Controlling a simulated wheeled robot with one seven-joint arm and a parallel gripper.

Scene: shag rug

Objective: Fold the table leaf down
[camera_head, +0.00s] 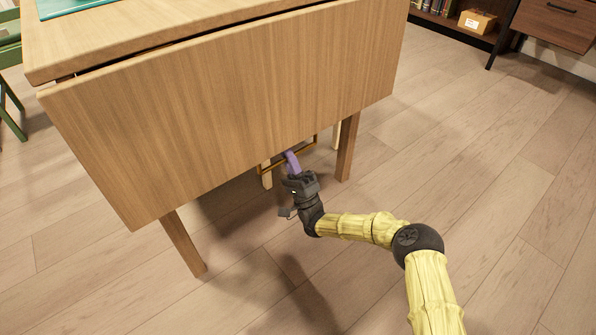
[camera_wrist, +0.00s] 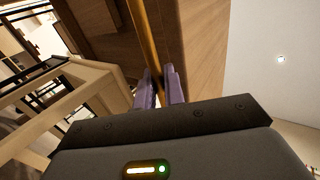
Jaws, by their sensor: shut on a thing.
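The wooden table leaf (camera_head: 220,110) hangs steeply down from the near edge of the tabletop (camera_head: 130,38), with a dark gap along the hinge side. My gripper (camera_head: 290,158) is low, just under the leaf's bottom edge, and its purple fingers are partly hidden there. A brass-coloured bar (camera_head: 307,147) runs under the leaf beside the fingers. In the wrist view my gripper (camera_wrist: 160,88) has its purple fingers closed around the brass bar (camera_wrist: 147,40). A wooden panel (camera_wrist: 203,45) stands right beside the bar in that view.
Table legs (camera_head: 184,245) stand on the plank floor at left and right (camera_head: 347,150). A green chair (camera_head: 10,100) is at the far left. A teal item (camera_head: 70,6) lies on the tabletop. A dark-legged cabinet (camera_head: 555,22) stands at back right. The floor at right is clear.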

